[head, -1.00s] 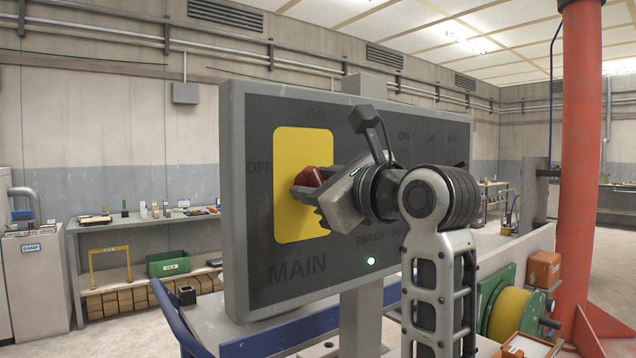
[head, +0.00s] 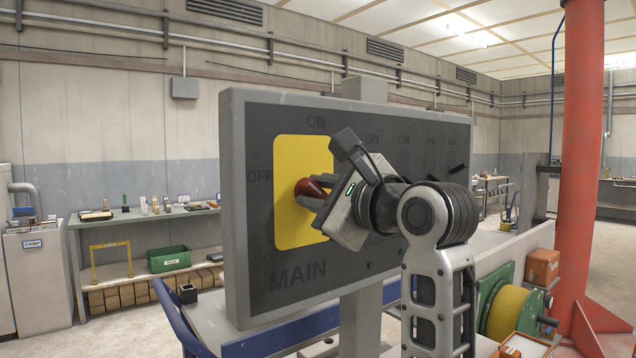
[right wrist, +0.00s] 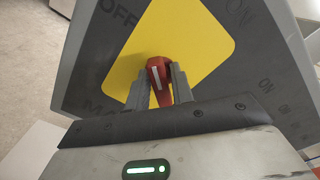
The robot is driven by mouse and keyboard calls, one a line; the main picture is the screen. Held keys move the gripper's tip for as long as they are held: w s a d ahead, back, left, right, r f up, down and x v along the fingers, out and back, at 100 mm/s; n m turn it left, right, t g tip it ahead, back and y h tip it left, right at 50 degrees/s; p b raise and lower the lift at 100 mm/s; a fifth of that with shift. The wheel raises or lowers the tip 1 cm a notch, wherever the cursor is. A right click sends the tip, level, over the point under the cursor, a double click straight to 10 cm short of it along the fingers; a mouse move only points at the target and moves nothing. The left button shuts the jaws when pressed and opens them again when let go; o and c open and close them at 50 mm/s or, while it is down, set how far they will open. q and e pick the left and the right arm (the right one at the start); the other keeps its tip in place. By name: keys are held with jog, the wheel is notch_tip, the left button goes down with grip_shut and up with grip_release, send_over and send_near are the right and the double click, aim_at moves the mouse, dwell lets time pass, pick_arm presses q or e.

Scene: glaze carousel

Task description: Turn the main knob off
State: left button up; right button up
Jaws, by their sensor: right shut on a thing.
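The red main knob (head: 305,187) sits on the yellow plate (head: 292,238) of the grey and black panel, with ON above and OFF to its left. My right gripper (head: 318,198) is shut on it, coming from the right. In the right wrist view, the knob (right wrist: 156,72) with its white line stands between the two fingers (right wrist: 159,88). Its visible end lies roughly toward the OFF label. The fingers hide part of the knob in the head view. My left gripper is not in view.
Further ON labels and a small switch stand on the panel's right part, partly behind my right arm. A red column (head: 582,170) and a yellow reel (head: 508,312) are at the right. A shelf bench with a green bin (head: 168,259) stands at the back left.

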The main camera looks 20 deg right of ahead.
jog(key=shift+n, duration=1)
jog(key=n, duration=0.2)
jog(key=shift+n, duration=0.3)
jog(key=shift+a+f+n, duration=0.1)
jog(key=shift+n, duration=1.4)
jog(key=o, duration=0.8)
